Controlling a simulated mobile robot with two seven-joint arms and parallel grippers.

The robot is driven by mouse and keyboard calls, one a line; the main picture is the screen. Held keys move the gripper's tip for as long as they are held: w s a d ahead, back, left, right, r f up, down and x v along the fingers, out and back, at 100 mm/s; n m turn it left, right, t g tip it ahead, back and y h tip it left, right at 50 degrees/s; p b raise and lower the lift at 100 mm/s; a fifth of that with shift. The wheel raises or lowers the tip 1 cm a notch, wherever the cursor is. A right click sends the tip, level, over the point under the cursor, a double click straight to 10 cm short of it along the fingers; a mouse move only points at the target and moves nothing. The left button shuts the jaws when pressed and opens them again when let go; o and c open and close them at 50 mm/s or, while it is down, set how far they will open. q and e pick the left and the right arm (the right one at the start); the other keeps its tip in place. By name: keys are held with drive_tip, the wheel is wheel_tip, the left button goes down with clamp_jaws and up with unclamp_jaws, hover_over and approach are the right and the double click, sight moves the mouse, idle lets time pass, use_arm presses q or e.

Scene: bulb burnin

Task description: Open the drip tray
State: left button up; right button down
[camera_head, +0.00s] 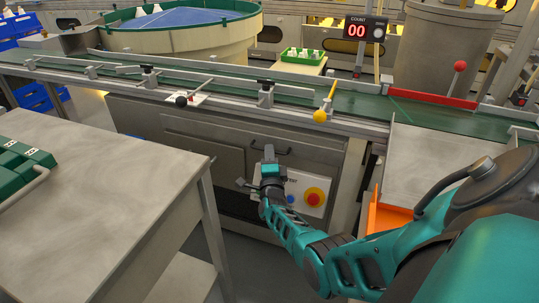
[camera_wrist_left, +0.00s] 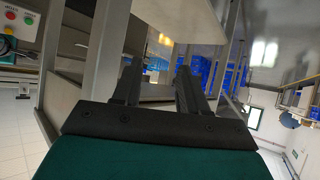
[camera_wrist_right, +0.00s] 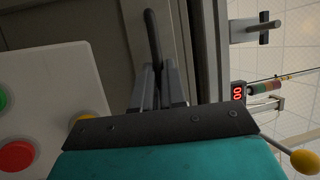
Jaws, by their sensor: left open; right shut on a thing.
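The drip tray's front (camera_head: 318,154) is a grey panel in the cabinet under the conveyor, and it looks flush with the cabinet. Its dark bar handle (camera_head: 286,151) is on this front. My right gripper (camera_head: 268,158) is at the handle's left part. In the right wrist view the handle (camera_wrist_right: 152,35) runs down to the closely set fingers (camera_wrist_right: 160,82), which are shut on it; the exact contact is partly hidden. My left gripper (camera_wrist_left: 155,80) shows only in the left wrist view, with its fingers apart and nothing between them.
A control box with a red button (camera_head: 314,197) is just below the right gripper. A grey table (camera_head: 110,205) stands at the left, with floor between it and the cabinet. The conveyor (camera_head: 220,80) runs above the cabinet. An orange-edged chute (camera_head: 384,215) is at the right.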

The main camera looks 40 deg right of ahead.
idle(0.8)
use_arm(q)
drive_tip(key=p, duration=0.2)
drive_tip(key=a+r+p, duration=0.1)
drive_tip(key=shift+s+r+p, duration=0.3)
drive_tip(key=shift+p, duration=0.05)
use_arm(e)
drive_tip(key=s+a, duration=0.4)
drive_tip(key=a, duration=0.3)
drive_tip(key=shift+a, duration=0.4)
drive_tip(key=c, duration=1.2)
unclamp_jaws()
